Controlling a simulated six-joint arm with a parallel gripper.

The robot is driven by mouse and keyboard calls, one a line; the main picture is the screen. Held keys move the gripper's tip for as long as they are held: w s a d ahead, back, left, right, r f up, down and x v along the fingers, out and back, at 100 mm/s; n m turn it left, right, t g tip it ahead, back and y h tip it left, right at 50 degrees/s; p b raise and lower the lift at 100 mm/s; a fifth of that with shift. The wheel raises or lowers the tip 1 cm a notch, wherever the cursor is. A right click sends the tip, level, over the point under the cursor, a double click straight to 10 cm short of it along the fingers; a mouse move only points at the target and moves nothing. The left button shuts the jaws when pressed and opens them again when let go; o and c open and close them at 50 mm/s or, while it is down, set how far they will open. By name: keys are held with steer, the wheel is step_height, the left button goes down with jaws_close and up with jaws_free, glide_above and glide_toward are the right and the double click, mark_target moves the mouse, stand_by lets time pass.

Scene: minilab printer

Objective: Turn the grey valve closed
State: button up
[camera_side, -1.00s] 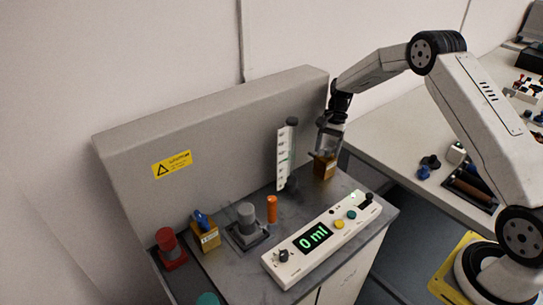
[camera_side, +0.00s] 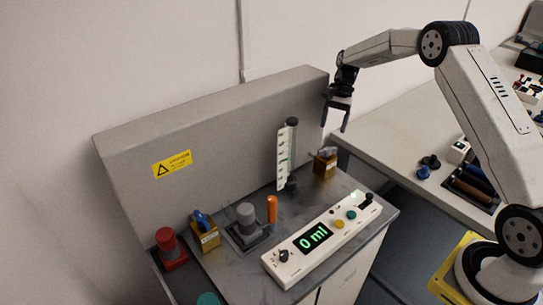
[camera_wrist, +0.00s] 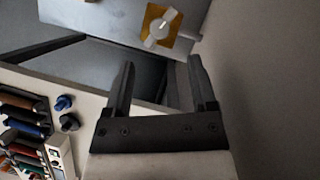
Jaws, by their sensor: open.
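The grey valve has a grey handle (camera_side: 325,152) on an orange-brown block (camera_side: 325,167), at the right back of the grey bench top. In the wrist view its pale grey handle (camera_wrist: 161,25) lies slanted across the orange block (camera_wrist: 152,36), near the top edge. My gripper (camera_side: 335,124) is open and empty, above the valve and apart from it. In the wrist view my gripper (camera_wrist: 160,62) has its two fingers spread, with the valve beyond their tips. Whether the valve is open or closed, I cannot tell.
A graduated tube (camera_side: 287,155) stands left of the valve. A white control panel (camera_side: 320,238) reads 0 ml. A blue-handled valve (camera_side: 204,230), a red knob (camera_side: 168,247), a grey cylinder (camera_side: 246,216) and an orange stick (camera_side: 272,209) stand further left. The grey back wall (camera_side: 220,130) rises behind.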

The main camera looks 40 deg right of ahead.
mark_target(327, 149)
steer(key=shift+a, duration=0.1)
stand_by(0.3)
steer(key=shift+s+a+r+t+h, duration=0.1)
steer(key=shift+s+a+t+h, duration=0.15)
steer(key=shift+a+h, duration=0.35)
steer(key=shift+s+a+r+t+h, duration=0.1)
steer(key=shift+s+a+t+h, duration=0.2)
steer(key=shift+h, duration=0.45)
steer(key=shift+s+a+r+t+h, duration=0.1)
steer(key=shift+a+t+h, duration=0.25)
steer(key=shift+a+h, duration=0.25)
steer(key=shift+f, duration=0.1)
steer(key=shift+f, duration=3.8)
jaws_close()
